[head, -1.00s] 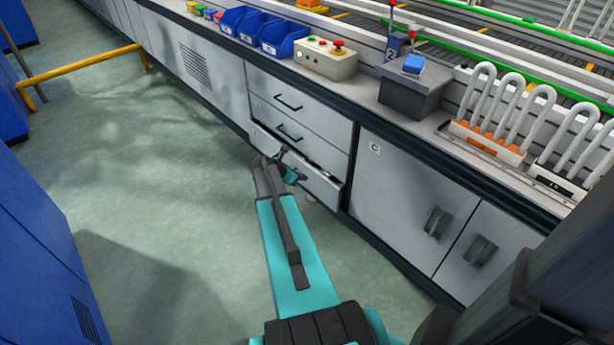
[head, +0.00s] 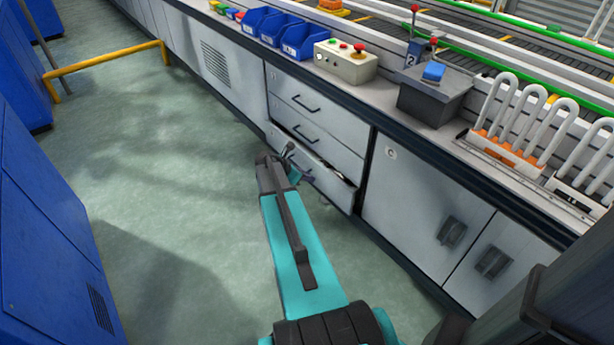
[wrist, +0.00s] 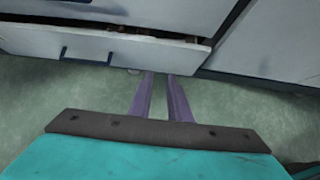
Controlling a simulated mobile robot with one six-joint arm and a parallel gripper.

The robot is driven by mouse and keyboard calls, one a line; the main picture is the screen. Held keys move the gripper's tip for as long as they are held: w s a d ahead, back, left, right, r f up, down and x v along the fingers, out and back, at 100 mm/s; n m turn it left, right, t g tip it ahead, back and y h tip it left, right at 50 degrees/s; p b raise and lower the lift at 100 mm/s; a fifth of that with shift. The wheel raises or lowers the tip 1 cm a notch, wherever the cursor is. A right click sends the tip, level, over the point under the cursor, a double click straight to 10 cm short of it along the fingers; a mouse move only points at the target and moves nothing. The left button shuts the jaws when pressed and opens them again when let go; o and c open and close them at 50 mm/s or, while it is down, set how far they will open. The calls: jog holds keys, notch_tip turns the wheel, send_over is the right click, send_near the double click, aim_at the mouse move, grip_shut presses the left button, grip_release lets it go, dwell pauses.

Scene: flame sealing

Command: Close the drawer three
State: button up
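Drawer three (head: 330,182) is the lowest of a stack of three in the grey cabinet. It stands partly pulled out, with a dark gap along its top edge. In the wrist view its pale front (wrist: 150,51) and a dark bar handle (wrist: 87,54) cross the upper left, and dark contents show behind its rim. My gripper (wrist: 159,75) has two purple fingers with a gap between them and nothing held. The fingertips are right of the handle, near the front's lower edge; contact cannot be told. In the head view my wrist partly hides the drawer's left part.
The two upper drawers (head: 313,131) look shut. A cabinet door (head: 420,205) stands right of the stack. The worktop carries blue bins (head: 302,42) and a button box (head: 345,64). Green floor (head: 165,165) is open to the left, with blue cabinets (head: 45,225) beyond.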

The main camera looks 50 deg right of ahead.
jog(key=s+a+f+m+y, duration=0.15)
jog(key=a+f, duration=0.35)
jog(key=a, duration=0.5)
jog(key=s+a+f+m+y, duration=0.1)
jog(key=a+f+m+y, duration=0.3)
jog(key=a, duration=0.7)
jog(key=s+a+f+m+h, duration=0.1)
jog(key=a+f, duration=0.5)
jog(key=a, duration=0.4)
jog(key=s+a+f+m+g+y, duration=0.1)
jog(key=s+a+m, duration=0.3)
jog(key=s+a, duration=0.4)
jog(key=s+a+f+m+g+y, duration=0.1)
jog(key=s+a+f+m+y, duration=0.2)
jog(key=s+a, duration=0.6)
jog(key=a+f+m, duration=0.1)
jog(key=a, duration=0.7)
jog(key=shift+s+a+m+g, duration=0.25)
jog(key=shift+s+m+g, duration=0.05)
jog(key=shift+m, duration=0.05)
jog(key=shift+s+f, duration=0.1)
jog(key=shift+s, duration=0.05)
